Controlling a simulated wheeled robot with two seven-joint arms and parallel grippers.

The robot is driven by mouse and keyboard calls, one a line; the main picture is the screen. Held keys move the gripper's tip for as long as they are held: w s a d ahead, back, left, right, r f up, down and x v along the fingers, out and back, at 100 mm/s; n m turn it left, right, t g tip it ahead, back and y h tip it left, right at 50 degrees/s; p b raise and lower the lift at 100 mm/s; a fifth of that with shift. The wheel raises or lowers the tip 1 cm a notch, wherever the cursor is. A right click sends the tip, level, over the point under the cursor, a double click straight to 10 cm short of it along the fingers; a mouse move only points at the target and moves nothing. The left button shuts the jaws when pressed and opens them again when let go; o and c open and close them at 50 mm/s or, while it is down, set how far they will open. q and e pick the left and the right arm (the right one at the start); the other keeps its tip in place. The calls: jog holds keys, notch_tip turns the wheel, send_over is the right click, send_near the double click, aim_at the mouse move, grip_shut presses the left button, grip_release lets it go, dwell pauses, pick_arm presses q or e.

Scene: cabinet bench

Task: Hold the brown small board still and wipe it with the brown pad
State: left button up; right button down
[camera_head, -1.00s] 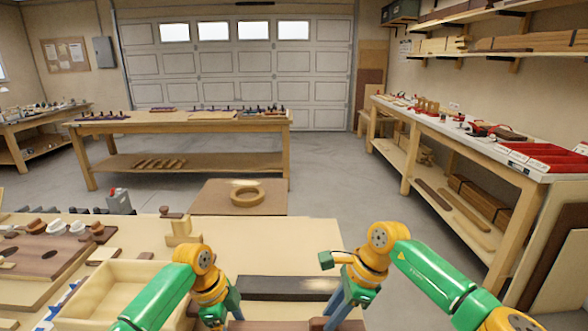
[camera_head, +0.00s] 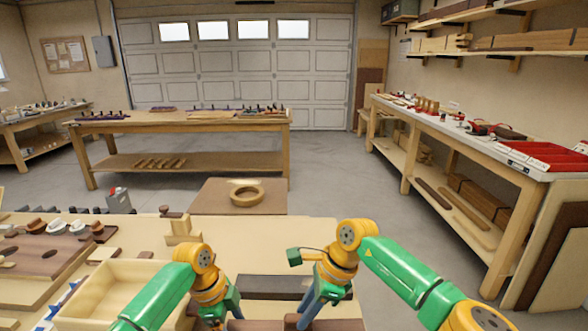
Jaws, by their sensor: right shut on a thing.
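The brown small board (camera_head: 344,325) lies flat at the bottom edge of the view, partly cut off and partly hidden by my grippers. My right gripper (camera_head: 302,318) points down over the board, shut on the brown pad (camera_head: 291,321). The pad shows only as a small brown piece at the fingertips and appears to be on the board; exact contact is hard to see. My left gripper (camera_head: 216,322) points down at the board's left end. Its fingertips are at the picture edge, so its opening and any touch on the board are unclear.
A dark bar (camera_head: 268,282) lies just behind the board. An open wooden tray (camera_head: 104,278) stands left of my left arm. The bench top (camera_head: 265,233) behind the bar is clear.

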jog(key=shift+d+r, duration=0.2)
jog(key=shift+d, duration=2.6)
jog(key=shift+d+r, duration=0.2)
jog(key=shift+d, duration=2.6)
pick_arm(q)
jog(key=shift+f, duration=0.1)
pick_arm(e)
jog(key=shift+a+r, duration=0.2)
jog(key=shift+a, duration=2.7)
jog(key=shift+a+r, duration=0.2)
jog(key=shift+a, duration=2.7)
jog(key=shift+d+r, duration=0.2)
jog(key=shift+d, duration=2.75)
jog(key=shift+d+r, duration=0.15)
jog(key=shift+d, duration=2.75)
